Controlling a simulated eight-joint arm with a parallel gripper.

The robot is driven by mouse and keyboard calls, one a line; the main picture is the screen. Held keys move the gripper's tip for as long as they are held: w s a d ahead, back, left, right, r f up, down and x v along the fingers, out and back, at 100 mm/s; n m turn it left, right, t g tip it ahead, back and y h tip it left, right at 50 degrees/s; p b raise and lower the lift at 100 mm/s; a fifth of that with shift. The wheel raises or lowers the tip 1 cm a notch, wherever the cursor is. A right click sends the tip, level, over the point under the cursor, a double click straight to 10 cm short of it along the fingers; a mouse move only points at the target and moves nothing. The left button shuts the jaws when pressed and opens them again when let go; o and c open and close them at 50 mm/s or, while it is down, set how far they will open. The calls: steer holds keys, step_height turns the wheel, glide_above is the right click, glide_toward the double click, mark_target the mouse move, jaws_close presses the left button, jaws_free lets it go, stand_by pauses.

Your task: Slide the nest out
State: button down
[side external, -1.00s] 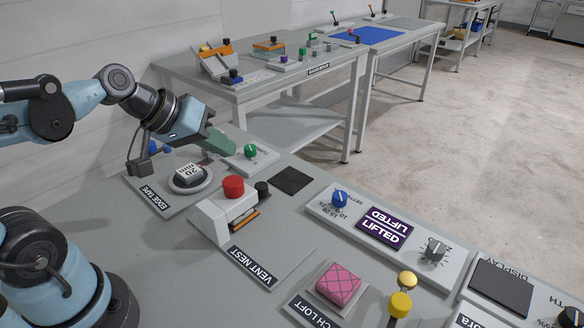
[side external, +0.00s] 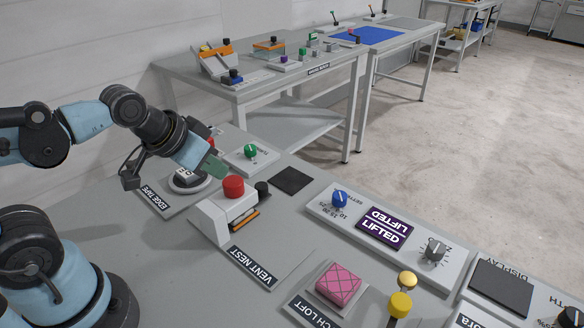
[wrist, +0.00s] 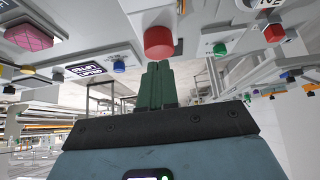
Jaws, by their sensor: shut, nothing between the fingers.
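The VENT NEST station (side external: 211,222) is a white housing with a red round cap (side external: 233,186) on top. An orange-edged dark piece (side external: 245,220), perhaps the nest, sits low in its right side, mostly hidden by the housing. A black knob (side external: 262,188) stands just behind. My gripper (side external: 216,170) is shut and empty, its green fingers pointing down and right, up and left of the red cap in the side view. In the wrist view, the shut fingers (wrist: 157,70) reach toward the red cap (wrist: 159,42); I cannot tell the gap exactly.
A round dial (side external: 188,180) at the EDGE TAPE label is partly behind my gripper. A green knob (side external: 250,151) stands behind. A dark square pad (side external: 292,180), a LIFTED display (side external: 384,227) and a pink quilted block (side external: 338,283) lie to the right. Bare bench surrounds the nest label.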

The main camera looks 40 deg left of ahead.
stand_by(0.3)
steer(key=c, duration=1.4)
jaws_free()
steer(key=shift+w+r, duration=0.15)
steer(key=shift+w, duration=0.05)
steer(key=shift+o, duration=1.2)
steer(key=shift+w+r+m+g, duration=0.2)
steer(key=shift+w+m+g, duration=0.1)
steer(key=o, duration=0.4)
steer(key=w+m+g, duration=0.1)
steer(key=w+r+m+g, duration=0.1)
steer(key=w, duration=0.1)
steer(key=w+m, duration=0.1)
steer(key=shift+w+a+r+g, duration=0.25)
steer(key=shift+w+a+g, duration=0.05)
steer(key=shift+w+g, duration=0.1)
steer(key=m+g, duration=0.4)
glide_above(262, 186)
step_height(262, 186, down, 2)
step_height(262, 186, down, 12)
steer(key=shift+w+f, duration=0.1)
steer(key=shift+f, duration=0.15)
steer(key=shift+c, duration=0.2)
jaws_close()
